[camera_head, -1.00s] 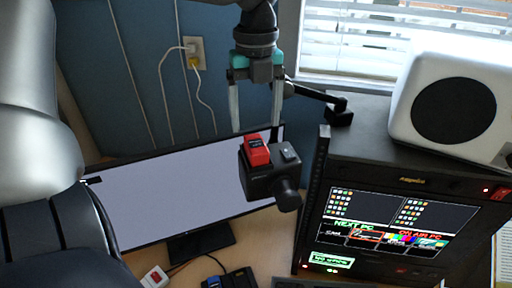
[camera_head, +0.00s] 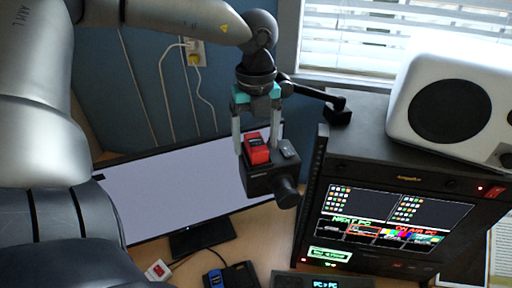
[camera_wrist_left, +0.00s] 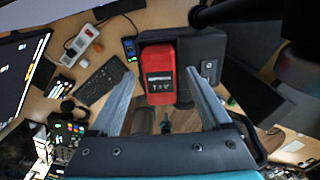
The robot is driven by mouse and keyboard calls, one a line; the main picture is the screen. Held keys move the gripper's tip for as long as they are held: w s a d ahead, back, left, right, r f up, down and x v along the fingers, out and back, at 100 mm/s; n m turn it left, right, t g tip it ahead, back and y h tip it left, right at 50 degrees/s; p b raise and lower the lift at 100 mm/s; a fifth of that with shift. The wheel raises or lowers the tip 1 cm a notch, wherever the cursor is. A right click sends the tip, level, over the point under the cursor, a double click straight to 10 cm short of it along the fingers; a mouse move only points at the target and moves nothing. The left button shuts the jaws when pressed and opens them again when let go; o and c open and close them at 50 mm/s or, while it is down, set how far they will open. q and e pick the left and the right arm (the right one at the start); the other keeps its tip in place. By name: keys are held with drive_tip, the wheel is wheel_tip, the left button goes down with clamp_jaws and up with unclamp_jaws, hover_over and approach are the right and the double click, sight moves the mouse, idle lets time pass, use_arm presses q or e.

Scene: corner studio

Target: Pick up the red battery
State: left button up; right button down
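The red battery (camera_head: 256,149) sits on top of a black camera-like device (camera_head: 271,181), beside a small grey part. In the left wrist view the battery (camera_wrist_left: 158,74) is straight ahead, attached to the black body (camera_wrist_left: 202,48). My left gripper (camera_head: 257,148) points down at the battery in the head view. Its two fingers are spread. In the left wrist view the left gripper (camera_wrist_left: 159,80) has one finger on each side of the battery, with visible gaps, so it is open and empty. My right gripper is not in view.
A monitor (camera_head: 175,190) stands behind on the wooden desk. A black rack with a lit screen (camera_head: 390,215) and a white speaker (camera_head: 450,90) stand at right. A black jointed arm (camera_head: 312,92) reaches close beside my gripper.

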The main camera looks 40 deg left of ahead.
use_arm(q)
clamp_jaws()
idle(0.4)
idle(0.4)
